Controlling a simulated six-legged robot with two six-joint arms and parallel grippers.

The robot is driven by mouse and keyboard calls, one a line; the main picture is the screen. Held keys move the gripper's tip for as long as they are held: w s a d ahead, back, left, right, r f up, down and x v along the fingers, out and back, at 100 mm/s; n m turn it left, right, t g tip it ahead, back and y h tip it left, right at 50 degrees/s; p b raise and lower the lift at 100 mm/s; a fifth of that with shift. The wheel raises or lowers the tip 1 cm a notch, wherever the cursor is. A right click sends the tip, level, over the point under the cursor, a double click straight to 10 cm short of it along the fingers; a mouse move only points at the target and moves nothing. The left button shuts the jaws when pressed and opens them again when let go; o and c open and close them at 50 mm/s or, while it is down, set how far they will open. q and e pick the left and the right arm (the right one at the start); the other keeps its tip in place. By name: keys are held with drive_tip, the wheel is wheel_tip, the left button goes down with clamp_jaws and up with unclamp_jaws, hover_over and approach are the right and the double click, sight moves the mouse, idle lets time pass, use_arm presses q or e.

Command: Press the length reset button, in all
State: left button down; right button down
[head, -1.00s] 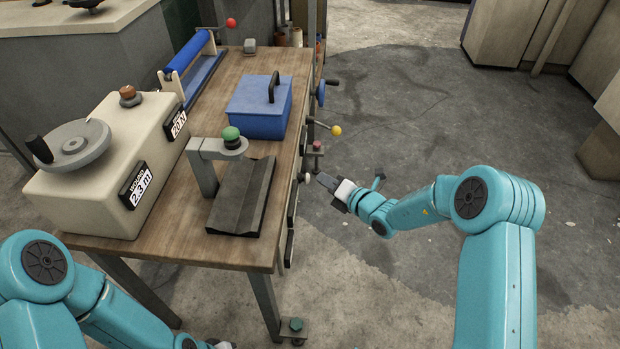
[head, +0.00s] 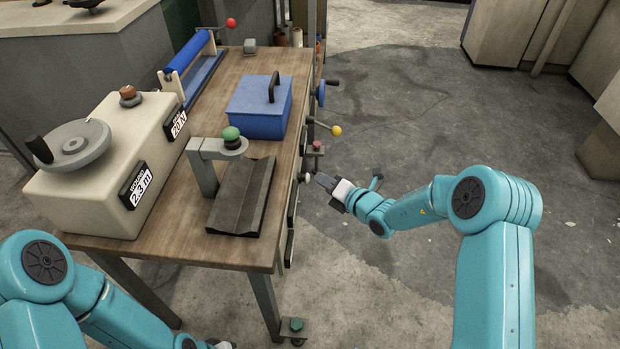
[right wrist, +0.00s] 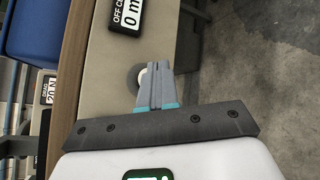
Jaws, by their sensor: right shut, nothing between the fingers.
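A round whitish button (head: 305,177) sticks out from the side of the wooden bench in the head view, just left of my right fingertips. In the right wrist view the pale round button (right wrist: 142,77) sits on a beige panel, partly hidden behind the fingers. My right gripper (head: 320,180) is shut and empty, its tips pointing at the button. It also shows in the right wrist view (right wrist: 153,70). I cannot tell whether the tips touch the button. My left arm shows at the lower left, but its fingers are out of the picture.
A black display reading "0 m" (right wrist: 130,12) is on the panel beyond the button. A yellow-tipped lever (head: 335,130) and a blue handwheel (head: 321,92) stick out farther along the bench side. The bench (head: 250,258) holds a blue box (head: 258,112). Floor right is clear.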

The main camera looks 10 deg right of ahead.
drive_tip(key=shift+w+a, duration=0.2)
drive_tip(key=shift+a, duration=0.5)
idle(0.7)
drive_tip(key=shift+d, duration=0.1)
drive_tip(key=shift+s+d, duration=0.25)
drive_tip(key=shift+d, duration=0.6)
drive_tip(key=shift+d, duration=0.1)
drive_tip(key=d, duration=0.2)
drive_tip(key=s+d+p, duration=0.1)
drive_tip(key=d, duration=0.1)
drive_tip(key=shift+s+d+p, duration=0.2)
drive_tip(key=shift+d+p, duration=0.1)
idle(0.6)
